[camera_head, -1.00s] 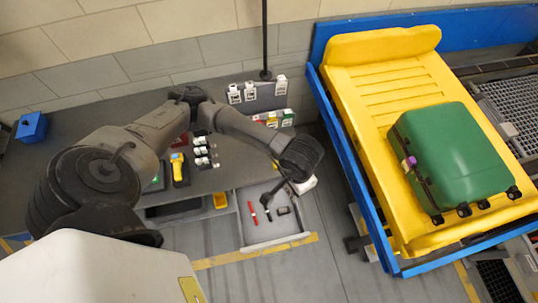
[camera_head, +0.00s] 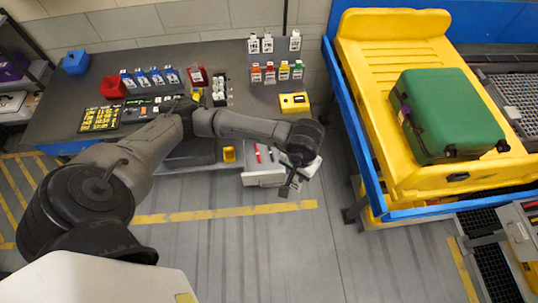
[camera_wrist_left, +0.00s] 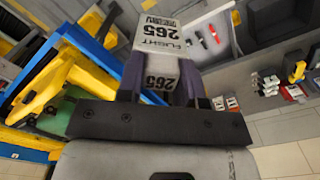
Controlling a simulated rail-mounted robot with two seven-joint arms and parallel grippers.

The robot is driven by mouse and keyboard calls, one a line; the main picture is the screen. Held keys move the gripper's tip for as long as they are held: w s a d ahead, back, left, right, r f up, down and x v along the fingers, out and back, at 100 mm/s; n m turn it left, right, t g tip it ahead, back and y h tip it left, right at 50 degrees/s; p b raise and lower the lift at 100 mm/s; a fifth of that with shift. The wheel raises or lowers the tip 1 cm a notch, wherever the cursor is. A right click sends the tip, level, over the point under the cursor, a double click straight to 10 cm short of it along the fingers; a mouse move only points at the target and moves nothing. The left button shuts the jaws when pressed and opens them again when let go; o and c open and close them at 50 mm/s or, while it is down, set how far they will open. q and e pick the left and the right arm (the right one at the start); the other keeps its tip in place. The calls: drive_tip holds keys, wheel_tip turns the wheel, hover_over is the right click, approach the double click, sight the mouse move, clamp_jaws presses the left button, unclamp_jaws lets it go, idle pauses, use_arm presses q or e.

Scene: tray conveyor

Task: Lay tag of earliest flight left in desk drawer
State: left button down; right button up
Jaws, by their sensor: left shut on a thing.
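My left gripper (camera_head: 289,185) is at the front of the open desk drawer (camera_head: 264,179) in the head view. It is shut on a white tag (camera_wrist_left: 158,38) reading "FLIGHT 265", between its dark fingers in the left wrist view. A dark board with yellow lines of text (camera_head: 99,118) lies on the desk, too small to read. My right gripper is not in view.
Several blue-topped tags (camera_head: 150,77) and a rack of white and coloured tags (camera_head: 277,72) are on the desk (camera_head: 225,55). A green suitcase (camera_head: 450,115) lies on a yellow tray (camera_head: 375,80) to the right. Floor in front of the drawer is clear.

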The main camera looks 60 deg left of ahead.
use_arm(q)
drive_tip(key=w+a+f+n+b, duration=0.6)
drive_tip(key=a+f+n+b, duration=0.4)
drive_tip(key=a+f+b, duration=0.3)
drive_tip(key=w+a+f+n+b, duration=0.5)
drive_tip(key=a+f+n+b, duration=0.6)
drive_tip(key=a+b, duration=0.35)
drive_tip(key=s+a+f+n+b, duration=0.1)
drive_tip(key=a+f+n+b, duration=0.4)
drive_tip(key=a+f+b, duration=0.3)
wheel_tip(320, 180, down, 11)
drive_tip(key=t+b, duration=0.1)
drive_tip(key=b, duration=0.2)
drive_tip(key=shift+s+d+n, duration=0.15)
drive_tip(key=shift+s+n, duration=0.05)
drive_tip(key=shift+n, duration=0.1)
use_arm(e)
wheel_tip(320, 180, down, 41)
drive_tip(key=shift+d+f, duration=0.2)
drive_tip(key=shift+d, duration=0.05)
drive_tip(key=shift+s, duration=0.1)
use_arm(q)
drive_tip(key=c, duration=0.8)
unclamp_jaws()
drive_tip(key=shift+f, duration=0.1)
